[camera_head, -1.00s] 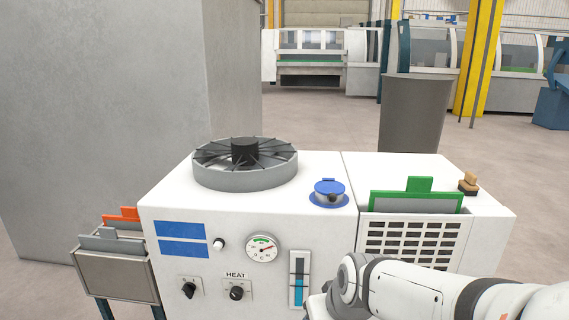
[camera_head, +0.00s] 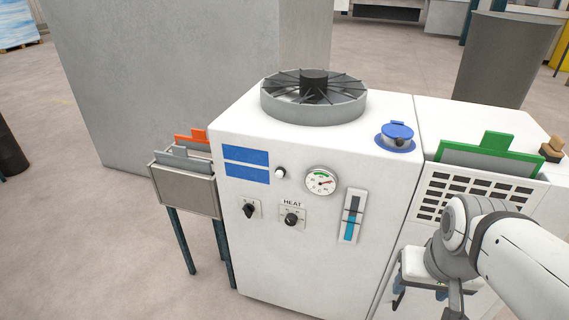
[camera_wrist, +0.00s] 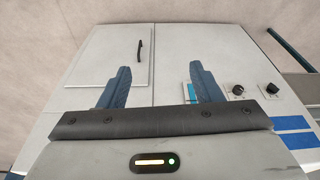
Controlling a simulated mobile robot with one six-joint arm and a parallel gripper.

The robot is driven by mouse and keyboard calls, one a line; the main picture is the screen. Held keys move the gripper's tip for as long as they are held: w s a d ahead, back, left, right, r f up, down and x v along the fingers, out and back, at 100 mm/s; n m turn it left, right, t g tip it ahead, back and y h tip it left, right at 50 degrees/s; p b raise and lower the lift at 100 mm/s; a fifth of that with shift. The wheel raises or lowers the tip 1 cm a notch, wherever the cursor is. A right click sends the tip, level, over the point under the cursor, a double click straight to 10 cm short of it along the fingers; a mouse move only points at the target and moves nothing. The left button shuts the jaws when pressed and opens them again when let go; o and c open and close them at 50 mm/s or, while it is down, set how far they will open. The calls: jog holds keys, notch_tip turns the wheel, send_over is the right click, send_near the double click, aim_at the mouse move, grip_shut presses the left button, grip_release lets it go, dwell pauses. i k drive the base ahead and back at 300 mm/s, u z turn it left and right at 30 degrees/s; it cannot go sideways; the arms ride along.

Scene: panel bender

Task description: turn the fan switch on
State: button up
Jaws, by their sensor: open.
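The white machine cabinet (camera_head: 300,262) has two black rotary knobs on its front. The right knob (camera_head: 292,219) sits under the word HEAT. The left knob (camera_head: 249,210) has no label I can read and is turned at a different angle. I cannot tell for certain which control is the fan switch. The wrist view shows the HEAT knob (camera_wrist: 238,90) and the other knob (camera_wrist: 272,88) right of my fingers. The fan (camera_head: 313,98) is on top of the cabinet. My gripper (camera_wrist: 160,70) is open and empty, apart from the knobs, to their right in the head view.
A gauge (camera_head: 320,181), a small white knob (camera_head: 280,172) and a blue level strip (camera_head: 352,216) share the panel. A rack (camera_head: 187,192) stands at the left. A green-framed filter (camera_head: 490,160) and a blue cap (camera_head: 397,135) are on top. The floor in front is clear.

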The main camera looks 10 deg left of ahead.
aim_at(248, 209)
jog(key=z, duration=2.25)
jog(key=k, duration=1.05)
jog(key=u, duration=1.6)
